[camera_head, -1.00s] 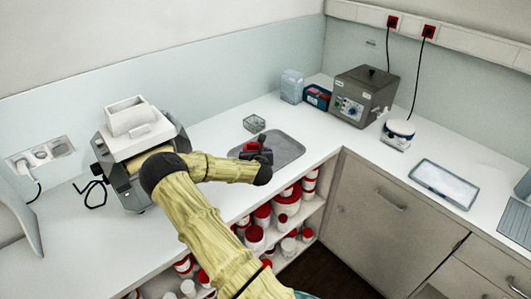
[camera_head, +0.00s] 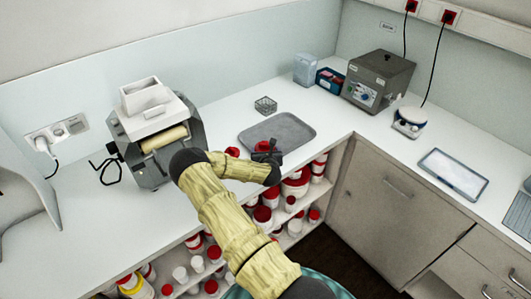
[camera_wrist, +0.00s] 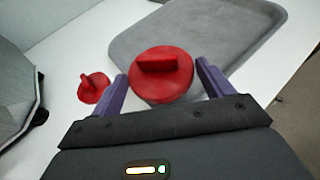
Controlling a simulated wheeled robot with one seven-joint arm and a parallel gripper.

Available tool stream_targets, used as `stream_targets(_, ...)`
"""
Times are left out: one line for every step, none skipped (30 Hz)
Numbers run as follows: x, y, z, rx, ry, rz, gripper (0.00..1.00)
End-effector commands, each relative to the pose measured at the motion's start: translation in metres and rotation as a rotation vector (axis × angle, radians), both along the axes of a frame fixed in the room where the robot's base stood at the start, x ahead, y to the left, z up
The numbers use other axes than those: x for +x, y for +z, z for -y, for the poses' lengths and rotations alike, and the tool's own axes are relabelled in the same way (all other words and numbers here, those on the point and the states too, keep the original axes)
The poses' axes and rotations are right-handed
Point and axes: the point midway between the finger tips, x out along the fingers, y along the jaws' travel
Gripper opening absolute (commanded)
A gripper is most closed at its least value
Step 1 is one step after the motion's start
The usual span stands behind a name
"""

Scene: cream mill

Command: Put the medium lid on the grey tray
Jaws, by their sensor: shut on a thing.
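A round red lid (camera_wrist: 150,84) with a bar handle and a pale underside sits between the two purple fingers of my gripper (camera_wrist: 163,70). My gripper (camera_head: 268,150) is shut on it, at the front edge of the grey tray in the head view. The grey tray (camera_head: 285,128) lies flat on the counter and looks bare. A smaller-looking red lid (camera_head: 232,152) lies on the counter left of my gripper; it also shows in the wrist view (camera_wrist: 92,90). Whether the held lid touches the tray or counter is unclear.
A roller machine (camera_head: 155,130) stands at the left. Under the counter, shelves hold several red-lidded tubs (camera_head: 297,185). A grey box device (camera_head: 378,80) and a small scale (camera_head: 410,120) stand at the right.

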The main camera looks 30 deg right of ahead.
Motion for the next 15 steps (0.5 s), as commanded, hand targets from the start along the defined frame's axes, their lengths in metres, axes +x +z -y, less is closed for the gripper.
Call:
stream_targets(0.000,-0.005,0.000,0.001,0.001,-0.002,0.58)
stream_targets(0.000,-0.008,0.000,0.001,0.001,-0.002,0.58)
stream_targets(0.000,-0.011,0.000,0.001,0.000,0.000,0.58)
stream_targets(0.000,-0.012,0.000,0.001,0.001,0.002,0.58)
stream_targets(0.000,-0.012,0.000,0.001,0.001,0.002,0.58)
stream_targets(0.000,-0.012,0.000,0.001,0.001,0.002,0.58)
stream_targets(0.000,-0.012,-0.001,0.001,0.001,0.002,0.58)
stream_targets(0.000,-0.012,-0.001,0.001,0.001,0.002,0.58)
stream_targets(0.000,-0.012,-0.001,0.001,0.001,0.002,0.58)
stream_targets(0.000,-0.012,-0.001,0.001,0.001,0.002,0.58)
stream_targets(0.000,-0.013,-0.001,0.001,0.001,0.002,0.58)
stream_targets(0.000,-0.014,-0.001,0.000,0.001,0.001,0.58)
stream_targets(0.000,-0.015,-0.001,0.000,0.001,0.001,0.58)
stream_targets(0.000,-0.016,-0.001,0.000,0.001,0.001,0.58)
stream_targets(0.000,-0.017,-0.001,0.000,0.002,0.001,0.58)
